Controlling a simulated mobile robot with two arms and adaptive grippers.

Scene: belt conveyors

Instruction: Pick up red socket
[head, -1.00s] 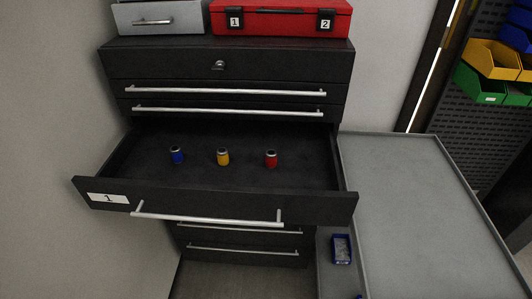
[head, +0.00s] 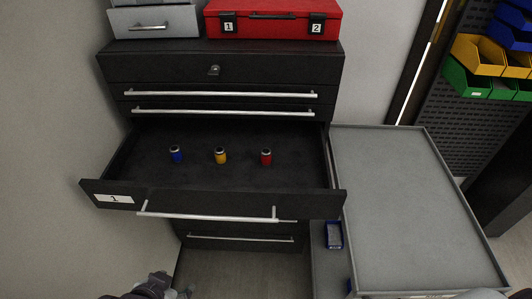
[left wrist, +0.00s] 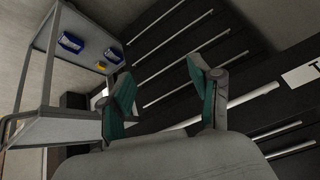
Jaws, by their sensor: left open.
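The red socket (head: 266,157) stands upright in the open black drawer (head: 310,205), on the right of a row of three. A yellow socket (head: 221,156) stands in the middle and a blue socket (head: 176,154) on the left. My left gripper (head: 180,292) is partly in view at the bottom edge of the head view, well below and in front of the drawer. In the left wrist view its two green-padded fingers (left wrist: 160,85) are spread apart with nothing between them. The sockets do not show in that view. My right gripper is not recognisable.
The drawer front carries a label 1 and a long bar handle (head: 210,217). A red case (head: 272,27) and a grey box (head: 155,22) sit on the cabinet top. A grey table (head: 390,200) stands at the right, with a small blue bin (head: 334,235) beside it.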

